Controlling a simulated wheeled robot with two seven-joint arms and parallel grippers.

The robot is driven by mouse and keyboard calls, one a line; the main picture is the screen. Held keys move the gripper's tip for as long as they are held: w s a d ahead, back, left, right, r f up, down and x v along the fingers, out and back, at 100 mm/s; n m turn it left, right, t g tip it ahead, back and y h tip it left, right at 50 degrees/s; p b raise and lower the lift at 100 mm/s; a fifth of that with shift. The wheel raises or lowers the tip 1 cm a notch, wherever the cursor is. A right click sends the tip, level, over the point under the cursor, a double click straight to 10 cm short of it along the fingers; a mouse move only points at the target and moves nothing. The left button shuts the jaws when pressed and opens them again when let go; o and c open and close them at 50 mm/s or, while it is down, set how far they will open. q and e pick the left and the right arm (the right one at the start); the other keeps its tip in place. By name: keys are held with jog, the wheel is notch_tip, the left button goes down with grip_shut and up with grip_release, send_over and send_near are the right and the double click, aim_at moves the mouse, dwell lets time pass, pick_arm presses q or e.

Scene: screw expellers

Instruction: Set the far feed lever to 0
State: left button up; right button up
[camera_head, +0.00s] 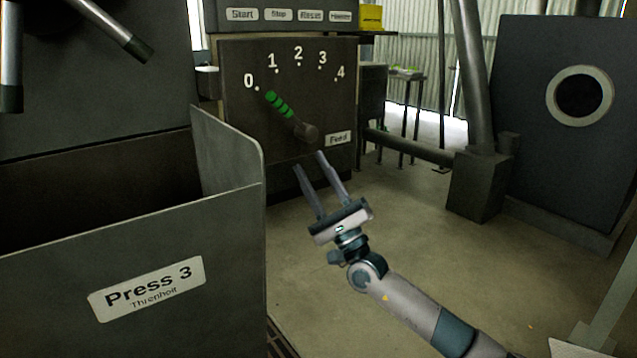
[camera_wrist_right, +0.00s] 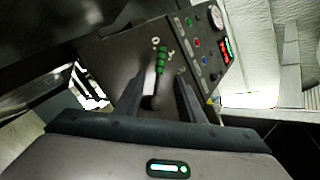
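The feed lever (camera_head: 280,105) has a green ribbed handle on a dark round hub (camera_head: 306,132), on a dark panel (camera_head: 235,130) marked 0 to 4. The handle slants up and left, with its end close to the 0 mark and slightly toward 1. My right gripper (camera_head: 309,161) is open and empty, below the hub and apart from the lever. In the right wrist view the green lever (camera_wrist_right: 161,60) shows beyond and between the spread fingers (camera_wrist_right: 158,88). My left gripper is not in view.
A grey metal bin wall labelled Press 3 (camera_head: 60,290) stands at the front left. Its upright side plate (camera_head: 228,150) rises left of the panel. Start, Stop and Reset labels are above the dial. A dark machine with a round port (camera_head: 530,90) stands right. Floor (camera_head: 420,220) is open between.

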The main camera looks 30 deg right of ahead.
jog(key=shift+v, duration=1.05)
